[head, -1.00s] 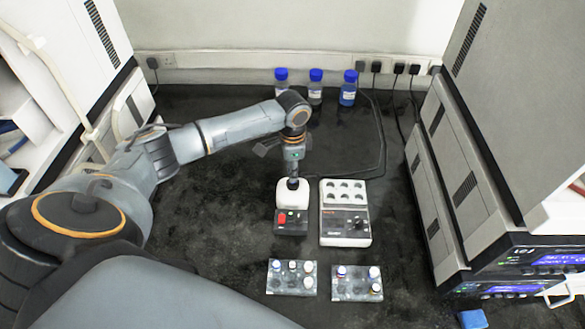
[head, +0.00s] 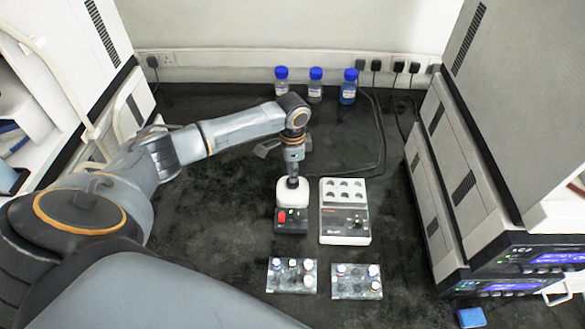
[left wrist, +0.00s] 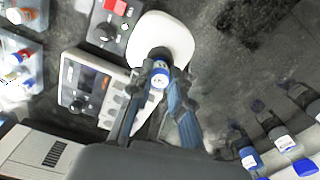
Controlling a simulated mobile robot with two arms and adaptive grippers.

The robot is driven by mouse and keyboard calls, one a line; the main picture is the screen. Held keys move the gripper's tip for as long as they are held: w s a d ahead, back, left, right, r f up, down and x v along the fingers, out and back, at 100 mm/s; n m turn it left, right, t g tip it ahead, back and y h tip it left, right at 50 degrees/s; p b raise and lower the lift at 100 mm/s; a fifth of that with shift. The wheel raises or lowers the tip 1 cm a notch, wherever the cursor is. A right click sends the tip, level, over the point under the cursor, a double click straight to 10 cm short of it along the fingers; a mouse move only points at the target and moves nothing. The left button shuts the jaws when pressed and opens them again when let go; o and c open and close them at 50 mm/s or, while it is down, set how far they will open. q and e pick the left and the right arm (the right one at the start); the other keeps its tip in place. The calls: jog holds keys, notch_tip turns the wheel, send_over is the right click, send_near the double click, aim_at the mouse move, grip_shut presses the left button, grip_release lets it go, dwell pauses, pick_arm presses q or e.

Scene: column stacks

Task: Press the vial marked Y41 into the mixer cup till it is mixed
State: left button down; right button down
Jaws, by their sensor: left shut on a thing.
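The mixer (head: 292,222) stands mid-bench, with a white top, a dark base and a red switch. Its white top (left wrist: 176,30) with the dark cup also shows in the left wrist view. My left gripper (head: 293,181) points down right over the cup. In the left wrist view my left gripper (left wrist: 160,84) is shut on a vial (left wrist: 160,76) with a blue-and-white cap, upright at the cup. The vial's lower part is hidden, so how firmly it presses is not clear. Its marking cannot be read. My right gripper is not in view.
A block with several wells (head: 357,240) stands close right of the mixer. Two vial racks, a left one (head: 273,286) and a right one (head: 343,293), lie in front. Blue-capped bottles (head: 316,90) stand at the back. Stacked instruments (head: 470,200) bound the right side.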

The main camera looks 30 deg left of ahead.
pick_arm(q)
jog(key=shift+f, duration=0.8)
dwell(2.3)
dwell(1.7)
notch_tip(320, 180, up, 6)
jog(key=p, duration=0.6)
dwell(0.5)
